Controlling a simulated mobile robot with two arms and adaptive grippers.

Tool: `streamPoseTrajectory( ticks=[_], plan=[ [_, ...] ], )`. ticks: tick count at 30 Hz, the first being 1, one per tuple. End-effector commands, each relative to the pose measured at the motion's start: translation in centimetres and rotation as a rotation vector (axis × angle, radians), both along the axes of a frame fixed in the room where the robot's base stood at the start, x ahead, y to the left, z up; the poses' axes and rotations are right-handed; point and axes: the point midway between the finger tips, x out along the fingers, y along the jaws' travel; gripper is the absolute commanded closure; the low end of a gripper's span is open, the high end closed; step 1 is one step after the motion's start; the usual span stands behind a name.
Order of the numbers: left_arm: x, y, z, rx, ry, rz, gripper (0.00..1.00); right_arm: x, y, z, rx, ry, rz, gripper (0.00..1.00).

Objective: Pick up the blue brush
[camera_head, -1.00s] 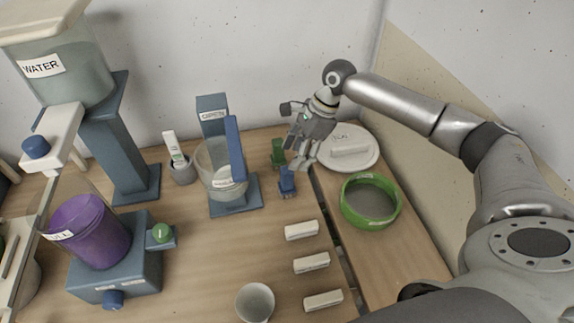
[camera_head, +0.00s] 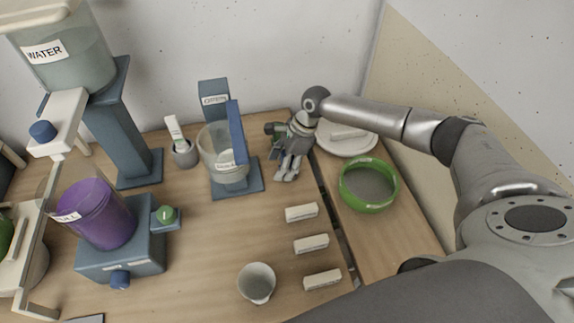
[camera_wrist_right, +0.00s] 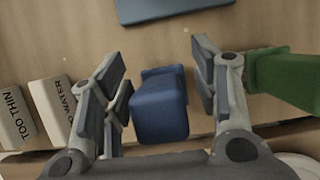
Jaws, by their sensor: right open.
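The blue brush (camera_wrist_right: 160,108) shows in the right wrist view as a blocky blue piece between the two fingers of my right gripper (camera_wrist_right: 160,82). The gripper is open, with a visible gap between the brush and each finger. In the head view my right gripper (camera_head: 287,174) is low over the wooden table and hides the blue brush. A green brush (camera_wrist_right: 287,77) lies just outside the right-hand finger in the wrist view. My left gripper is not in view.
A clear cup (camera_head: 222,160) on a blue stand is left of the gripper. A green ring-shaped bowl (camera_head: 369,187) and a white plate (camera_head: 349,146) are to its right. White labelled blocks (camera_head: 302,212) and a white cup (camera_head: 257,284) are nearer. The table's middle is clear.

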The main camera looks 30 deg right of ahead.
Motion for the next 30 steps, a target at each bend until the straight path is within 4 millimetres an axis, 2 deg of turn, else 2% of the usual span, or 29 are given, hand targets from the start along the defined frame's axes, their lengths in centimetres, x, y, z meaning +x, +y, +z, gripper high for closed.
streamPoseTrajectory(
  ticks=[3,15,25,30],
  plan=[
    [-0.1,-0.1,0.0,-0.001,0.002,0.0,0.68,0.0,0.0,0.0,0.0,0.0,0.0,0.45],
    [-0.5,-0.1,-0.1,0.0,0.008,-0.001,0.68,0.0,-0.1,0.0,-0.001,0.002,-0.001,0.95],
    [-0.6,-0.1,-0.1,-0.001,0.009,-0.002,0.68,0.0,-0.1,0.3,-0.001,0.001,0.0,0.95],
    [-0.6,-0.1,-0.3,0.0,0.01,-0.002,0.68,0.0,-0.1,2.6,-0.001,-0.002,0.0,0.95]
  ],
)
